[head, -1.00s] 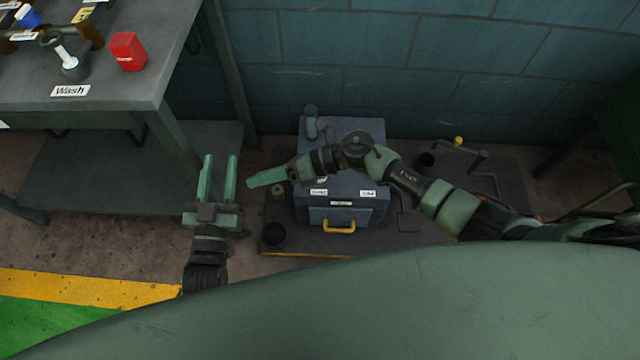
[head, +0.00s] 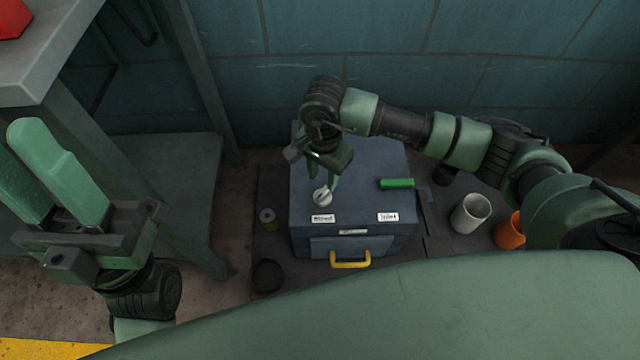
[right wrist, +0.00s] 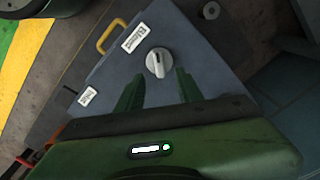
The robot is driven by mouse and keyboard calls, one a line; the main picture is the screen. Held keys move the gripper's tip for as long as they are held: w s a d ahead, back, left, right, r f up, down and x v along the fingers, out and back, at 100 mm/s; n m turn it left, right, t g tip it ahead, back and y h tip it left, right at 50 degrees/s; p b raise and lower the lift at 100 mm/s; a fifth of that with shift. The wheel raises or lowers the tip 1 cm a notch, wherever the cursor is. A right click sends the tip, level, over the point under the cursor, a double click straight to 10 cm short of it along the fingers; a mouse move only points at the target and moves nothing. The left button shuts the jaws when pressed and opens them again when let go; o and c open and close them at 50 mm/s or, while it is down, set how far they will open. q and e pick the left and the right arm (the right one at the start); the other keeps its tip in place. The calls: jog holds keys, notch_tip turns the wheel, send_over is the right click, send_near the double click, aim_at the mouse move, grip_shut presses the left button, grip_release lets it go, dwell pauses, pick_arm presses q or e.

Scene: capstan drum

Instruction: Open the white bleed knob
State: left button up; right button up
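The white bleed knob (head: 322,196) sits on top of the blue-grey box (head: 360,180), near its front left, above a label. It also shows in the right wrist view (right wrist: 158,62) as a round knob with a raised bar across it. My right gripper (head: 334,178) points down just behind the knob. In the right wrist view its two fingers (right wrist: 158,88) are apart, with the knob just beyond the tips and nothing between them. My left gripper (head: 62,180) is open and empty at the left, away from the box.
A green handle (head: 397,184) lies on the box's right side. A yellow handle (head: 350,262) is on its front. A grey cup (head: 470,213) and an orange cup (head: 508,232) stand at the right. A dark cup (head: 268,276) and a small can (head: 267,218) stand at the left.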

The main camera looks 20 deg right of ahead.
aim_at(323, 192)
notch_tip(323, 192, down, 6)
jog(key=shift+s+f+b, duration=0.1)
jog(key=shift+b, duration=0.9)
grip_shut()
